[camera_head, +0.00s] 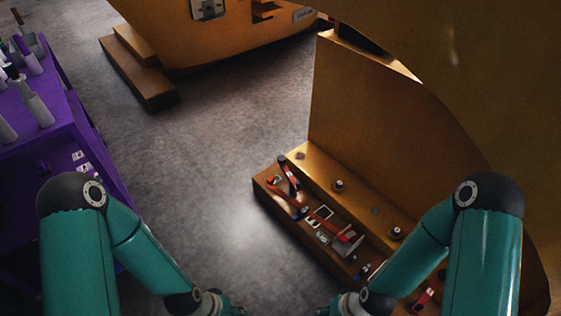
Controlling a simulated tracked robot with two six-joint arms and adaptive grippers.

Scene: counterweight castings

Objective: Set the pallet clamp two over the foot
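The foot (298,172) is the low yellow-brown step at the base of the big casting on the right. A red and black clamp (290,178) lies at its far left end, with red parts stretching along its front ledge. Another red piece (347,236) lies by a grey block farther along, and one more red and black clamp (430,293) shows near the right arm. I cannot tell which is pallet clamp two. Both my arms reach in from the bottom; their wrists run off the lower edge and the gripper fingers are not visible.
A purple cart (60,112) with grey cylinders stands at the left. A second yellow casting (190,40) with a brown stepped foot (140,75) is at the back. White-framed labels and round bolts sit on the near foot. The grey floor (210,150) between them is clear.

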